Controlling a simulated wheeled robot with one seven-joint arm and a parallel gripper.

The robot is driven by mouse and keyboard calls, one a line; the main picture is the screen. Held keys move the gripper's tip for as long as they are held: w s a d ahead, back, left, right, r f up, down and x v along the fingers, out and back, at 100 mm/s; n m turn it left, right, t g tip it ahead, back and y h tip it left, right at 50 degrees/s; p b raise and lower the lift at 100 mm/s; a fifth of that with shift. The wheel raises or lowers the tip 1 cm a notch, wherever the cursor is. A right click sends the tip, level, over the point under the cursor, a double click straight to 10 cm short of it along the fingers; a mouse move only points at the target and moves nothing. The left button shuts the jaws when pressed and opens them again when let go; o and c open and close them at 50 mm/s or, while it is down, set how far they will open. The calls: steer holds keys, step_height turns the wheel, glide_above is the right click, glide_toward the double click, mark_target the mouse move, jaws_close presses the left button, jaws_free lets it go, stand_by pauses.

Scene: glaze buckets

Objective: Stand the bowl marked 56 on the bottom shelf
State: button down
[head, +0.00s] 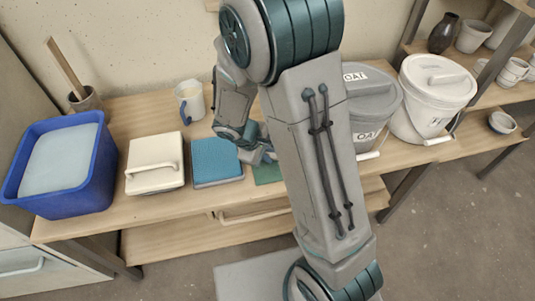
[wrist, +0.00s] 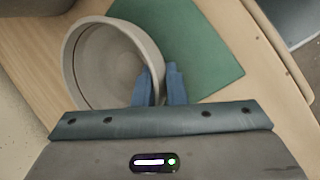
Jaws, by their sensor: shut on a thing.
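My gripper (wrist: 160,78) is shut on the near right side wall of a grey bowl (wrist: 108,62), with one blue finger inside the rim and one outside. The bowl is upright over the wooden top beside a green mat (wrist: 190,40); no number shows on it, and I cannot tell whether it touches the surface. In the head view my gripper (head: 266,152) is mostly hidden by my arm, and the bowl is hidden. A shelf rack at the right has a low board (head: 462,146) with a small bowl (head: 502,122) on it.
The bench holds a blue tub (head: 58,165), a lidded white box (head: 155,163), a teal square (head: 216,161), a mug (head: 190,101) and lidded buckets (head: 433,98). A lower board (head: 170,240) runs under the bench. Cups (head: 513,72) and a dark vase (head: 443,34) stand higher on the rack.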

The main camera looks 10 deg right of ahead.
steer(key=shift+f, duration=0.2)
steer(key=c, duration=1.5)
jaws_free()
steer(key=shift+r, duration=0.1)
